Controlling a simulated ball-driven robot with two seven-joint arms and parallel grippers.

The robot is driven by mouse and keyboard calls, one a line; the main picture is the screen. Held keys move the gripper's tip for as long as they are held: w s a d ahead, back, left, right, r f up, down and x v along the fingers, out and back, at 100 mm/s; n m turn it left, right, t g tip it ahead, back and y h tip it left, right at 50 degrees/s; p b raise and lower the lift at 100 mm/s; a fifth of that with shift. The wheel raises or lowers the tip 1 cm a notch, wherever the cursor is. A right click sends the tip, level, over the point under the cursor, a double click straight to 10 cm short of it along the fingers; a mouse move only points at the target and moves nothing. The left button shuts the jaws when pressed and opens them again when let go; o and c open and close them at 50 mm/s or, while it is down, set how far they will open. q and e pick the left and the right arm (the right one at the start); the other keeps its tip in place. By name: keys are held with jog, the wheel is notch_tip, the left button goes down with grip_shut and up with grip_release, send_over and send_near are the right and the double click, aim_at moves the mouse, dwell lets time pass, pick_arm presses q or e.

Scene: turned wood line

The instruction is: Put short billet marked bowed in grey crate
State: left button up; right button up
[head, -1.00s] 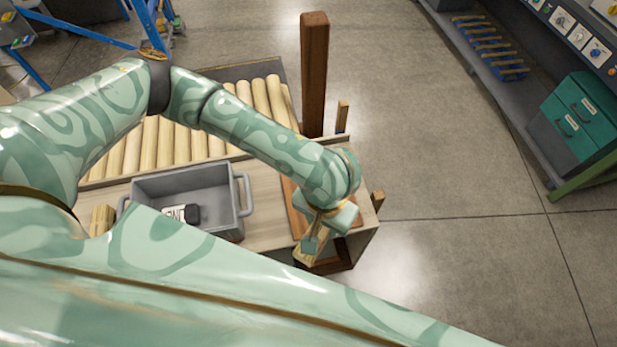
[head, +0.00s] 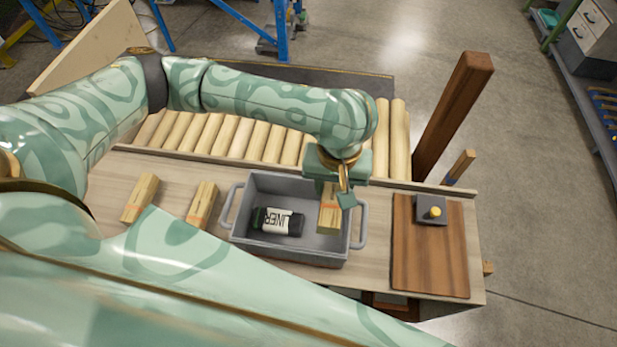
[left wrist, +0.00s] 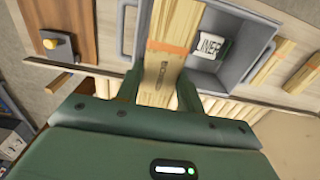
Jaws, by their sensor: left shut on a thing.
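My left gripper (head: 343,192) is shut on a short pale billet (head: 328,218) with an orange band. In the left wrist view the billet (left wrist: 163,75) lies between the fingers, and dark lettering on it seems to read BOWED. It is held over the right part of the grey crate (head: 285,252); whether its lower end touches the crate floor I cannot tell. The crate also shows in the left wrist view (left wrist: 257,45). Inside it, left of the billet, lies a dark container labelled LINER (head: 277,222). My right gripper is not in view.
Two similar banded billets (head: 140,197) (head: 202,205) lie on the bench left of the crate. Right of it is a brown board (head: 430,265) with a grey block and yellow knob (head: 434,211). Behind are a row of round rods (head: 255,142) and a tall wooden post (head: 452,115).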

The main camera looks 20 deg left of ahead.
pick_arm(q)
notch_tip(320, 180, down, 13)
jog(key=b, duration=0.5)
jog(key=shift+r+b, duration=0.15)
jog(key=shift+b, duration=0.25)
notch_tip(320, 180, down, 5)
jog(key=b, duration=0.3)
jog(key=shift+r, duration=0.1)
jog(key=shift+p, duration=0.3)
jog(key=o, duration=0.9)
